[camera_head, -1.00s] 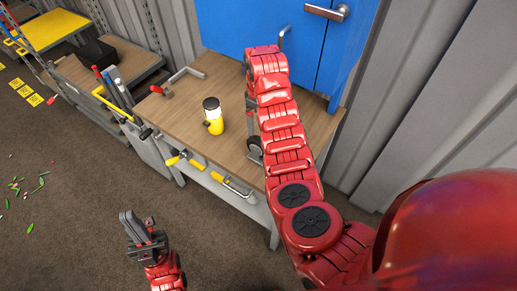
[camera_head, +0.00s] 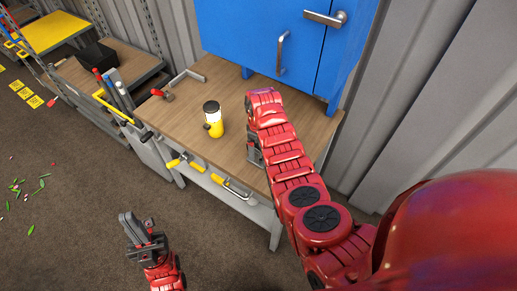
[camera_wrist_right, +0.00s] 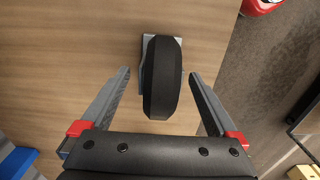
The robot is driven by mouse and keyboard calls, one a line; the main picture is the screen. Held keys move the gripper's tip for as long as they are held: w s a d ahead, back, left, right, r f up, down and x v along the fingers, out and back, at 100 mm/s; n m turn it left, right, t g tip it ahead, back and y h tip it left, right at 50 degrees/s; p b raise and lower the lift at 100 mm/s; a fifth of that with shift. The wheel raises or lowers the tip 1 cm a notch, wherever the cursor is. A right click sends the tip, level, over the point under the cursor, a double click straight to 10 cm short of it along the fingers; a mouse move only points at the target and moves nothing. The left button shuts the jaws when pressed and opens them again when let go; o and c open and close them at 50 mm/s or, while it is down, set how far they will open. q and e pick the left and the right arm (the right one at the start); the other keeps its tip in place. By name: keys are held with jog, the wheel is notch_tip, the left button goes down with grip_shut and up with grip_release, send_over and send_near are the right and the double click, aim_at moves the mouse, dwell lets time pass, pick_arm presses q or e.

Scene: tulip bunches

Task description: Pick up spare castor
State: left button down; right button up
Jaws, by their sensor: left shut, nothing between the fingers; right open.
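The spare castor (camera_wrist_right: 164,80), a black wheel on a grey metal bracket, rests on the wooden bench top in the right wrist view. My right gripper (camera_wrist_right: 159,76) is open, with one finger on each side of the wheel and gaps between. In the head view the castor (camera_head: 254,157) shows only partly beside my right arm, which hides the rest. My left gripper (camera_head: 128,219) is shut and empty, low in front of the bench and away from the castor.
A yellow lantern (camera_head: 213,120) stands on the bench (camera_head: 190,105), left of my right arm. A blue cabinet (camera_head: 240,35) rises behind it. Clamps hang along the front edge. A bar clamp (camera_head: 183,80) lies at the back left.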

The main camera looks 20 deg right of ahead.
jog(key=shift+f, duration=0.3)
grip_shut()
dwell(0.4)
